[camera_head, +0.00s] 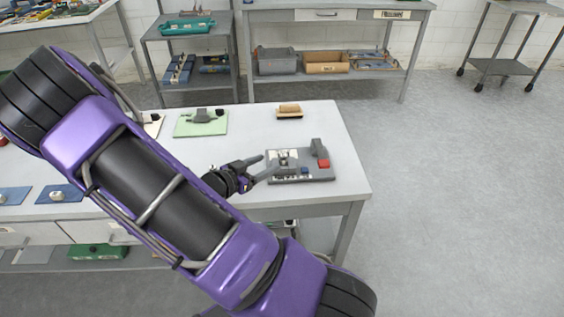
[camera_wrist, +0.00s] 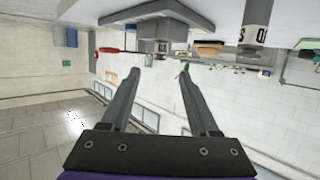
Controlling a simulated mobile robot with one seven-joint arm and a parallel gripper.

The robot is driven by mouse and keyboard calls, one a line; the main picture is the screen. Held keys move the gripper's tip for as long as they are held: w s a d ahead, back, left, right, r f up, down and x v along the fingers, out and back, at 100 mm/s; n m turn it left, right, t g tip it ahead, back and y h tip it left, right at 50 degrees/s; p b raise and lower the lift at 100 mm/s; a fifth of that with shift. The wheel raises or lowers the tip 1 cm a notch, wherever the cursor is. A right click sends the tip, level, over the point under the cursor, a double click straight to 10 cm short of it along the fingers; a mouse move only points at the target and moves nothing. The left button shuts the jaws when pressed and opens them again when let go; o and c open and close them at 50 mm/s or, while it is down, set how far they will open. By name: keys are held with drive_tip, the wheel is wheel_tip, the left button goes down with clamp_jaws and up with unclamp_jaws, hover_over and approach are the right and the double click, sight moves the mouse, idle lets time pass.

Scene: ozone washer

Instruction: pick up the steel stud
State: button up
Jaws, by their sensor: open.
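My gripper (camera_head: 266,167) is open at the left edge of a grey fixture plate (camera_head: 315,176) on the white table. In the wrist view my gripper (camera_wrist: 160,72) shows two spread fingers with nothing between them. A small silvery metal piece (camera_head: 284,155) stands on the plate's left part, just beyond the fingertips. It may be the steel stud, but it is too small to tell. The wrist view looks upside down, with the plate (camera_wrist: 125,14) at the top and a metal piece (camera_wrist: 160,44) ahead of the fingers, seemingly apart from them.
The plate also carries a red block (camera_head: 323,163), a small blue piece (camera_head: 304,170) and a grey upright part (camera_head: 318,146). A wooden-topped item (camera_head: 289,110) and a green plate (camera_head: 205,125) lie farther back. The table's right end is clear.

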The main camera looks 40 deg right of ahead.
sight(286, 155)
drive_tip(key=x, duration=0.6)
drive_tip(key=shift+w+d+f, duration=0.1)
drive_tip(key=shift+w+d, duration=0.05)
drive_tip(key=shift+d, duration=0.05)
drive_tip(key=shift+b+x, duration=0.4)
drive_tip(key=shift+x, duration=2.3)
clamp_jaws()
